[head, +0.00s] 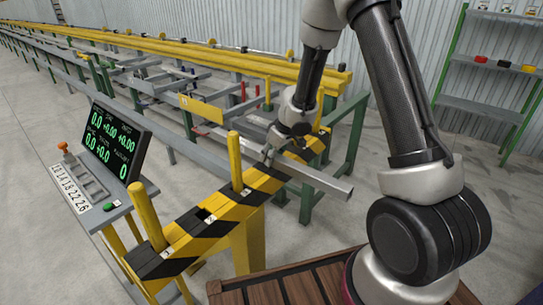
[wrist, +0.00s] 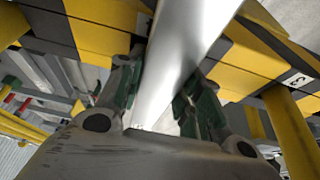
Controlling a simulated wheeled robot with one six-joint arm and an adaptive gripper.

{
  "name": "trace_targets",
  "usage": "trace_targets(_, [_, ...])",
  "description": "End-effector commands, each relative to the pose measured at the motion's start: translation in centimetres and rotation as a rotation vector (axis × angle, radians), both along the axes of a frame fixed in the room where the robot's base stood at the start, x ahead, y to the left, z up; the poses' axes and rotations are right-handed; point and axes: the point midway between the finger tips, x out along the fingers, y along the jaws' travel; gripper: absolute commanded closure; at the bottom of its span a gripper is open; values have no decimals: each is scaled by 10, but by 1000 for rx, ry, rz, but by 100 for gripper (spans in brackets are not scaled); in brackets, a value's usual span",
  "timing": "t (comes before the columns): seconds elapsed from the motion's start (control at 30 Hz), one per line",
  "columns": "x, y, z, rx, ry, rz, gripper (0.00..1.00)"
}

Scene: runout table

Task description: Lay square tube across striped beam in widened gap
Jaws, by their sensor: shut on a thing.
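The silver square tube (head: 322,181) is in my gripper (head: 273,150), which is shut on it near the striped beam. In the wrist view the tube (wrist: 186,50) runs up and away between the green-padded fingers of my gripper (wrist: 158,88). The black-and-yellow striped beam (head: 232,208) runs diagonally in the head view. The tube crosses it between the middle yellow post (head: 235,160) and the far yellow post (head: 321,108). The striped beam (wrist: 255,52) shows behind the tube in the wrist view. I cannot tell whether the tube touches the beam.
A near yellow post (head: 147,216) stands at the beam's near end. A console with a green-digit display (head: 113,143) stands at left. The long runout table with yellow rails (head: 205,58) is behind. A wooden slatted deck (head: 290,284) is at the bottom.

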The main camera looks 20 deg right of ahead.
Motion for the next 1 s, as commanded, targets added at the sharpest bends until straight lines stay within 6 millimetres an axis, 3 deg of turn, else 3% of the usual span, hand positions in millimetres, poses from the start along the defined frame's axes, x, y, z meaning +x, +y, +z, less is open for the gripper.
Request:
trace_targets(0.3, [1,0,-2,1,-2,0,100])
trace_targets(0.33, [0,0,-2,1,-1,0,59])
trace_targets(0.43, [0,0,-2,1,-1,0,43])
trace_targets(0.8, [0,0,0,0,-1,-1,43])
trace_targets(1.0, [-5,-5,20,1,-4,-2,43])
